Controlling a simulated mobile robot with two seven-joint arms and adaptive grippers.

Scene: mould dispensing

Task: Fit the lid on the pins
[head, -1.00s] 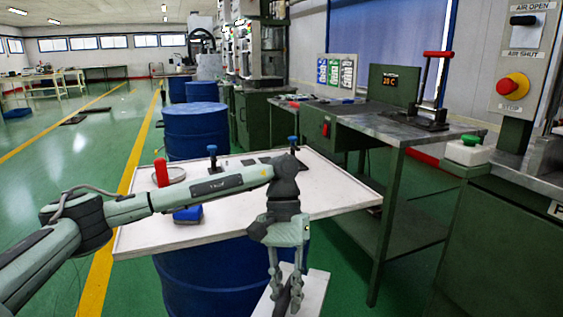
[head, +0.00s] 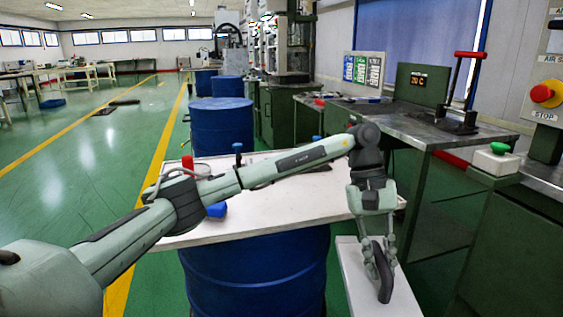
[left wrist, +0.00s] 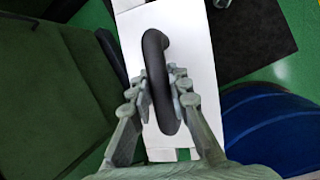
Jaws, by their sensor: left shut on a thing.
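The lid is a white flat plate (head: 403,300) with a black arched handle (head: 384,278). My left gripper (head: 382,262) is shut on that handle, reaching down from above, in front of the white-topped table. In the left wrist view the fingers (left wrist: 160,92) close on both sides of the handle (left wrist: 156,60), and the white plate (left wrist: 195,75) extends beneath them, with small notches at its lower end. I cannot make out the pins in either view. My right gripper is not in view.
A green-legged metal bench (head: 430,135) stands at right.

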